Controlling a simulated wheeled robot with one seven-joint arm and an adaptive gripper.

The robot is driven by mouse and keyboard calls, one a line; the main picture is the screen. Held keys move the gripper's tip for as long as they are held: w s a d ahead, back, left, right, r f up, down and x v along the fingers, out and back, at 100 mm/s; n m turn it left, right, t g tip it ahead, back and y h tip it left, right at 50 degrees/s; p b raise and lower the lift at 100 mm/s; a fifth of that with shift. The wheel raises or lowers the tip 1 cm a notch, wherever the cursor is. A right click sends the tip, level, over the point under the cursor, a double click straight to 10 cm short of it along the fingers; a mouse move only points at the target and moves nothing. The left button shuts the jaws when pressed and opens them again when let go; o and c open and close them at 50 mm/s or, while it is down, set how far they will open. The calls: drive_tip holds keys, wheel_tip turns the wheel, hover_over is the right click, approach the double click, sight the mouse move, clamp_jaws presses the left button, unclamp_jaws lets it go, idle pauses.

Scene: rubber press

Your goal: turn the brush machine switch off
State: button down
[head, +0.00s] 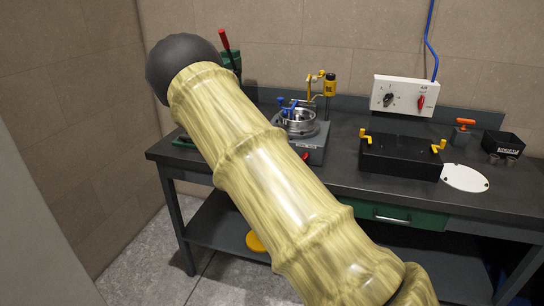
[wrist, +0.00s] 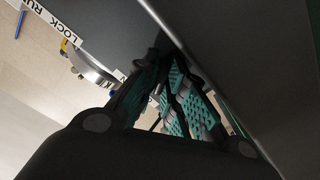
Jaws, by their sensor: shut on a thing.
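The brush machine seems to be the grey box (head: 316,142) with a round silver bowl on the workbench; its left part is hidden behind my arm in the head view. A small red switch (head: 306,155) shows on its front. In the wrist view, a white label (wrist: 64,29) reading "LOCK RU" sits along the edge of a grey face. My gripper (wrist: 163,50), with black fingers and teal pads, is shut on a small dark part against that face. The fingers mostly hide this part, so I cannot tell its shape. My gripper is hidden in the head view.
The bench (head: 345,190) carries a black box (head: 400,158) with yellow handles and a white oval plate (head: 464,178) to the right. A white control box (head: 404,96) with black and red knobs is behind. A red-handled green tool (head: 226,50) stands at left.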

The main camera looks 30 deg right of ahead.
idle(0.4)
drive_tip(key=c, duration=1.8)
unclamp_jaws()
drive_tip(key=shift+o, duration=0.2)
drive_tip(key=shift+s+a, duration=0.1)
drive_tip(key=v, duration=1.1)
drive_tip(key=shift+s+a, duration=0.25)
drive_tip(key=shift+a, duration=0.1)
